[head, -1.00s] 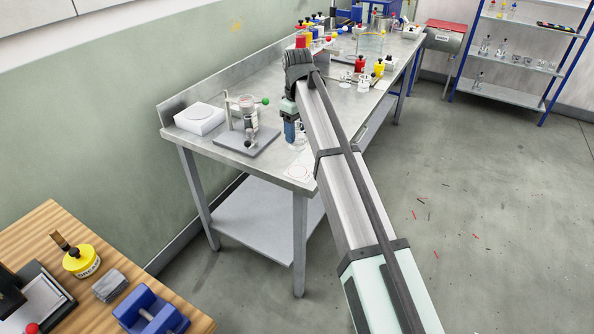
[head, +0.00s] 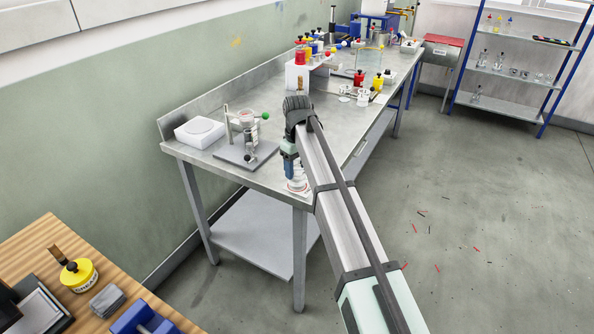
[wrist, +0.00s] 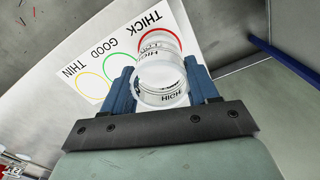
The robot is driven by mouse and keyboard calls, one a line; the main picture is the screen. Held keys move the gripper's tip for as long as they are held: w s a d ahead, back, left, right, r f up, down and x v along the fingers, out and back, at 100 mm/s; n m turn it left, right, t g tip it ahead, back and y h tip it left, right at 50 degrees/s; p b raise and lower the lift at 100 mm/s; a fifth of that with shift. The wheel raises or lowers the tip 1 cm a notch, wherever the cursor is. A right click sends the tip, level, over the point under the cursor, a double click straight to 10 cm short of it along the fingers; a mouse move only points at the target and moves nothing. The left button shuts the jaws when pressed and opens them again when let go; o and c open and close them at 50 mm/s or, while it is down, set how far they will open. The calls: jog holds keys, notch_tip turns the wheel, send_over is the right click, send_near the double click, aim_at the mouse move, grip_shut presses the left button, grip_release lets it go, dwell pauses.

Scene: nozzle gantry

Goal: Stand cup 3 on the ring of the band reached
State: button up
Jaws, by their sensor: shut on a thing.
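My gripper (wrist: 161,84) is shut on a clear cup (wrist: 162,92), with one blue finger on each side. The cup has black print including "HIGH"; I cannot read a cup number. A white card (wrist: 88,68) lies on the table with a yellow THIN ring (wrist: 89,87), a green GOOD ring (wrist: 124,66) and a red THICK ring (wrist: 147,37). The cup overlaps the red ring, partly hiding it. In the head view the cup (head: 296,184) is below my gripper (head: 290,172), at the table's near corner; I cannot tell whether it touches the card.
A grey-based stand (head: 247,150) with a clear vessel and green knob is left of my gripper, beside a white box (head: 199,132). Red and yellow bottles (head: 360,78) and clear cups stand farther back on the steel table (head: 215,170). The table edge is close to the card.

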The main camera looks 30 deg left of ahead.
jog(key=shift+f, duration=0.7)
jog(key=shift+f, duration=0.15)
jog(key=o, duration=1.2)
notch_tip(320, 180, up, 12)
jog(key=shift+r, duration=0.2)
